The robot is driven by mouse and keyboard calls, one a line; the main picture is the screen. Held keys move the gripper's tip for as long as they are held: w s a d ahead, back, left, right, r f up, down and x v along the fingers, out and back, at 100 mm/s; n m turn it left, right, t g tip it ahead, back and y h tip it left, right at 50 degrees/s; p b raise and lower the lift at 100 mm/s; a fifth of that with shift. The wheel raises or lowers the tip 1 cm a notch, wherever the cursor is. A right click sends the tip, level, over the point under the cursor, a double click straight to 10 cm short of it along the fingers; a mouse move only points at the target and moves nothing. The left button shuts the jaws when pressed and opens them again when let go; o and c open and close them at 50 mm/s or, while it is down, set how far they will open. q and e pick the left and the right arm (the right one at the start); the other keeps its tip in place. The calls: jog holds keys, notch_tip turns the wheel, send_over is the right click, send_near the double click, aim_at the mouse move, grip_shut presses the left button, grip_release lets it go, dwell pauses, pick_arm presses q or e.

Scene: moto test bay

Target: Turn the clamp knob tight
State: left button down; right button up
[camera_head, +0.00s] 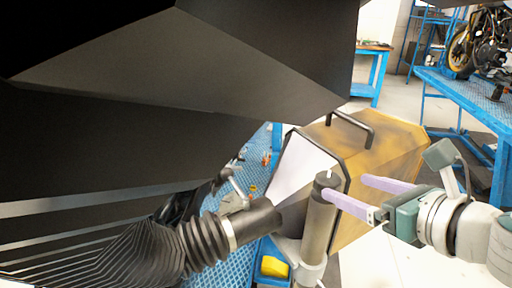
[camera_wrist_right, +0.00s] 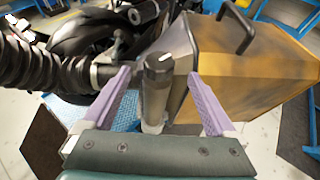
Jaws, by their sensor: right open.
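The clamp knob (camera_head: 326,181) is a dark cap with a white mark, on top of an upright grey cylindrical post (camera_head: 318,226). In the right wrist view the knob (camera_wrist_right: 158,68) appears between my two fingers, with gaps on both sides. My right gripper (camera_head: 345,186) has pale purple fingers and comes in from the right. It is open and empty, with its nearer fingertip overlapping the top of the post in the head view. I cannot tell whether that finger touches. The gripper also shows in the right wrist view (camera_wrist_right: 159,74). My left gripper is not in view.
A tan case (camera_head: 385,150) with a black handle (camera_head: 350,128) stands right behind the post. A ribbed black hose (camera_head: 205,242) ends close to the post's left. A large black shape fills the upper left. A yellow object (camera_head: 274,267) lies below. A blue bench (camera_head: 470,100) stands farther right.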

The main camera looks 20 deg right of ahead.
aim_at(330, 180)
jog(key=x, duration=0.7)
jog(key=shift+w+b, duration=0.1)
jog(key=shift+b, duration=0.3)
jog(key=c, duration=1.4)
